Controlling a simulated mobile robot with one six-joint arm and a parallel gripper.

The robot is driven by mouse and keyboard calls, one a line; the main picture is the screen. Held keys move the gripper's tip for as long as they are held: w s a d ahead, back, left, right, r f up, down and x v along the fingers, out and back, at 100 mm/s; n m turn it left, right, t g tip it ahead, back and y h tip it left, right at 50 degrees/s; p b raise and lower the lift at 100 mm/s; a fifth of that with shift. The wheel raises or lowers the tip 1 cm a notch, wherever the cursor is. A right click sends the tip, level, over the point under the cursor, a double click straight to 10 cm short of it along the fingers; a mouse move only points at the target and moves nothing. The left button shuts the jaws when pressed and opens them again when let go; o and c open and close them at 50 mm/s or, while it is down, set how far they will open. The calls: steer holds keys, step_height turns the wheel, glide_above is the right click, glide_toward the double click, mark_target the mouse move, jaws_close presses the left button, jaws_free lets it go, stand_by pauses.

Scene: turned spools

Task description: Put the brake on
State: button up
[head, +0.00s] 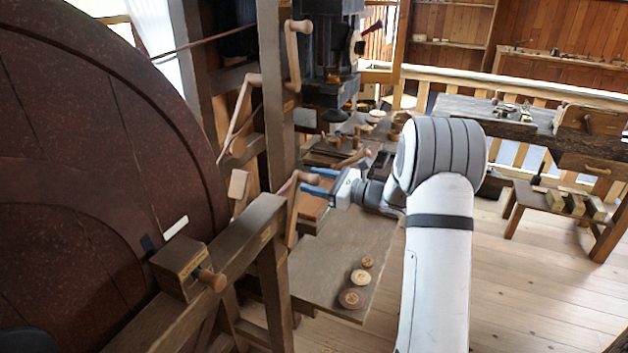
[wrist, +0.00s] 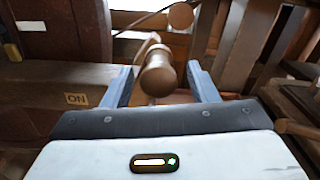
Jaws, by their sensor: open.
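A wooden crank-like lever (head: 291,212) stands at the end of a dark timber beam (head: 235,228) beside the big wheel. Its turned knob (wrist: 158,72) lies between my gripper's fingers in the wrist view, with no clear contact. My gripper (head: 318,182) is open, its two blue fingers pointing left at this knob. A plate reading "ON" (wrist: 76,99) is on the beam left of the fingers. I cannot tell for certain which lever is the brake. The lever's lower end is not clear in the wrist view.
The large dark red wheel (head: 90,130) fills the left. A wooden block (head: 180,264) with a knob sits on the beam. Another knobbed lever (head: 293,55) is on the post above. A bench board with round discs (head: 352,298) lies below my gripper. Open floor (head: 540,270) is at right.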

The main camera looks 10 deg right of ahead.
steer(key=shift+a, duration=0.1)
jaws_close()
stand_by(0.6)
